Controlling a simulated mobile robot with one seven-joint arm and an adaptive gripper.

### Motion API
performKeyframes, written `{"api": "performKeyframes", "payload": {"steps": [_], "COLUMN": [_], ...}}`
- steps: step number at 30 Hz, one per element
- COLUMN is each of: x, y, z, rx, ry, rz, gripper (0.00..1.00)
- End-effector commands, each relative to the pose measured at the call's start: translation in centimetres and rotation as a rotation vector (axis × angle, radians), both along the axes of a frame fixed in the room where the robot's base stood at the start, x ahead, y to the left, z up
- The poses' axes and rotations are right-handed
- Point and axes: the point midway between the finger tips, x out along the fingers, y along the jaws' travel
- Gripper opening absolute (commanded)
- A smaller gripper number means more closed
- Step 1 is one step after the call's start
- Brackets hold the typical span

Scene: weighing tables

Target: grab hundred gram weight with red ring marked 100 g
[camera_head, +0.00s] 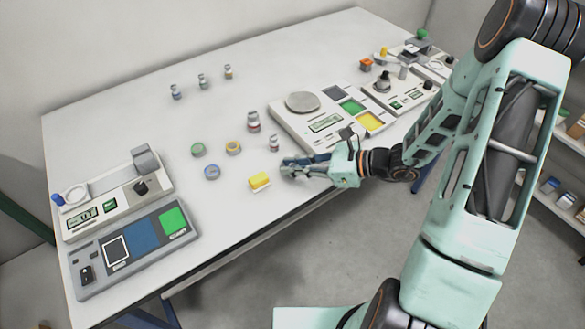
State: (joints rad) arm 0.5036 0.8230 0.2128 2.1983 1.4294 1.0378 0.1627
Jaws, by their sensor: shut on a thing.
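My gripper (288,168) is low over the front part of the white table (110,125), with its fingers pointing left. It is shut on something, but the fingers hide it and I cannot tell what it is. A small grey weight with a reddish band (273,143) stands upright just behind the fingertips, apart from them. A larger grey weight with a red band (253,121) stands farther back. The markings on both are too small to read, so I cannot tell which is the 100 g one.
A yellow block (259,181) lies left of the fingertips. Round discs, one green (198,149), one orange (233,147) and one blue (212,172), lie farther left. A balance (283,117) stands behind my gripper. Another device (125,245) fills the left front. Several small weights (203,81) stand at the back.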

Motion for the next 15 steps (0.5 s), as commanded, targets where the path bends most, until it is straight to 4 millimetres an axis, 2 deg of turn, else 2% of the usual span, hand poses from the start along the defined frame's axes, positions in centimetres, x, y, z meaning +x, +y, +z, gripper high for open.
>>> {"api": "performKeyframes", "payload": {"steps": [8,13,15], "x": [0.0,0.0,-0.9], "y": [-0.1,-0.1,-0.4], "z": [0.9,3.2,4.3], "rx": [-0.003,-0.003,-0.003], "ry": [-0.002,-0.003,-0.001], "rz": [0.000,0.001,-0.001], "gripper": [0.00,0.00,0.00]}}
